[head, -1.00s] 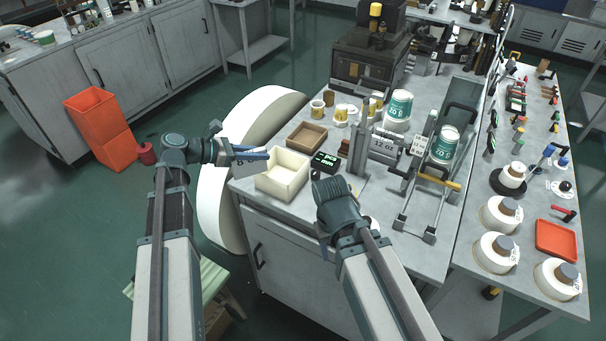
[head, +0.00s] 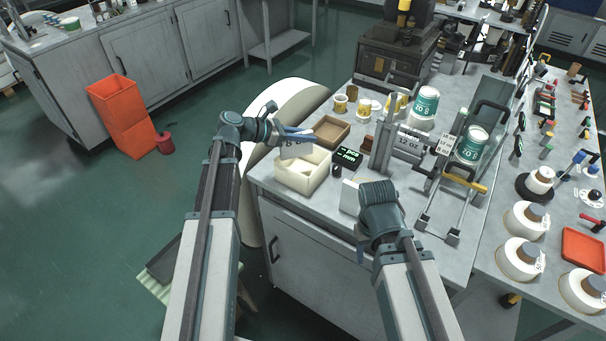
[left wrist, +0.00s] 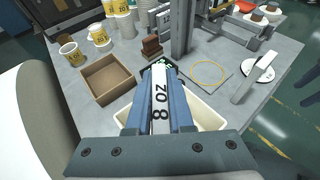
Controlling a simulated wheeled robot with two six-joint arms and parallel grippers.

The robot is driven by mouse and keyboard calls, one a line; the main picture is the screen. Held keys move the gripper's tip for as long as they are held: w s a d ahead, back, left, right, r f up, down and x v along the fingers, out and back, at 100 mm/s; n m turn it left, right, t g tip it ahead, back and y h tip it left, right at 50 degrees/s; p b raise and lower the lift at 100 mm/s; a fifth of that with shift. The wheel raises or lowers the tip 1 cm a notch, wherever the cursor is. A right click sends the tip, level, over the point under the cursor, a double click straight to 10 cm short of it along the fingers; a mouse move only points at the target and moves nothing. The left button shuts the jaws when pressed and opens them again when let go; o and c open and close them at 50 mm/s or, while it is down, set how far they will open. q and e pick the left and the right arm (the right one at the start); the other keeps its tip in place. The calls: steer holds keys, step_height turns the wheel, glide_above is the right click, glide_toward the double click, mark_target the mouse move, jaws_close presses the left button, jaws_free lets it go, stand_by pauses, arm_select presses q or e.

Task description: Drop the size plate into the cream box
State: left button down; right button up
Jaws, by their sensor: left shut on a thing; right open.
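A white size plate (head: 297,150) marked 8 OZ hangs from my left gripper (head: 302,135), which is shut on it. In the left wrist view the plate (left wrist: 161,108) shows between the blue fingers. The cream box (head: 318,172) is open-topped and stands at the table's near left corner. In the head view the plate overlaps its back left rim and appears above it. The left wrist view shows the cream box (left wrist: 210,116) below the fingers, partly hidden by them. My right gripper (head: 372,208) is open to the right of the box; its fingers are mostly hidden.
A brown tray (head: 332,130) sits behind the cream box, and a black display (head: 347,157) with green digits stands to its right. A metal fixture (head: 398,150) with a 12 OZ plate and teal-banded cup stacks stand further right.

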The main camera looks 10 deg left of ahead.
mark_target(312, 146)
arm_select(q)
step_height(312, 146, down, 4)
steer(key=b, duration=0.2)
steer(key=shift+r+b, duration=0.2)
steer(key=shift+b, duration=0.2)
steer(key=c, duration=0.7)
jaws_free()
steer(key=shift+r, duration=0.1)
steer(key=p+v, duration=0.5)
steer(key=v, duration=0.8)
steer(key=shift+s+a+r, duration=0.15)
steer(key=shift+a, duration=0.2)
